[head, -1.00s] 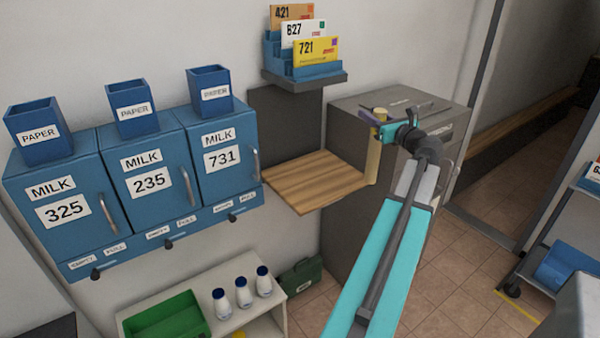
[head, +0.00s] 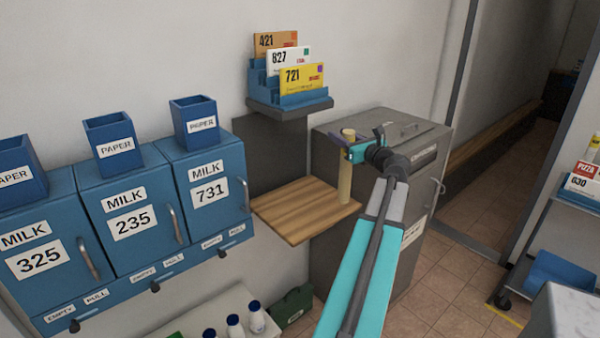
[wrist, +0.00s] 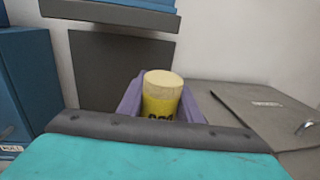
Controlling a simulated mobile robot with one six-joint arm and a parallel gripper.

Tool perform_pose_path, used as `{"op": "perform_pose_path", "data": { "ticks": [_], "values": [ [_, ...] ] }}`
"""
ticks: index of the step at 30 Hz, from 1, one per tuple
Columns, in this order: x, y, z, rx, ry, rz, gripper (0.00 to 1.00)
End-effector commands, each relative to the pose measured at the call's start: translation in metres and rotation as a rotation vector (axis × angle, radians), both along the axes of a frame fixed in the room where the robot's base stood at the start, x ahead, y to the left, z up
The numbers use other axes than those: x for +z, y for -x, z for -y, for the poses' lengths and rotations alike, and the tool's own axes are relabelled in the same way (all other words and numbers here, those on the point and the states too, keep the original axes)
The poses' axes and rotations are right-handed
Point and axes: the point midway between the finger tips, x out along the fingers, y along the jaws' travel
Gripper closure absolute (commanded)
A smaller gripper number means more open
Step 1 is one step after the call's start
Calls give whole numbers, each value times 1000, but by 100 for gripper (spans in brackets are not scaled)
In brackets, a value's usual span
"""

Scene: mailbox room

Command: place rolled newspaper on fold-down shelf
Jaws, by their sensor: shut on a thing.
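My gripper (head: 349,143) is shut on the rolled newspaper (head: 345,180), a tan upright roll. In the head view its lower end overlaps the right part of the wooden fold-down shelf (head: 290,215); I cannot tell whether it touches the wood. In the wrist view the roll (wrist: 163,95) shows its pale top and a yellow band with dark print, between the purple fingers of my gripper (wrist: 160,108). The shelf is folded down level below a dark back panel (head: 270,150) and holds nothing else.
A letter rack (head: 290,98) with several envelopes sits above the shelf. Blue milk boxes (head: 200,200) with paper holders are to the left. A grey cabinet (head: 330,255) stands close on the right. Bottles (head: 235,325) stand below.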

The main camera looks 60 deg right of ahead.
Motion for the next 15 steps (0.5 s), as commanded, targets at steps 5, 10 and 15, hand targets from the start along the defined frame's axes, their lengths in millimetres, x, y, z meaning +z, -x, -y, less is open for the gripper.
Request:
{"op": "perform_pose_path", "data": {
  "ticks": [5,10,15],
  "values": [
    [-1,-27,-5,4,-1,0,100],
    [-3,-56,-9,4,-1,0,100],
    [-6,-86,-13,4,-1,0,100]
  ]
}}
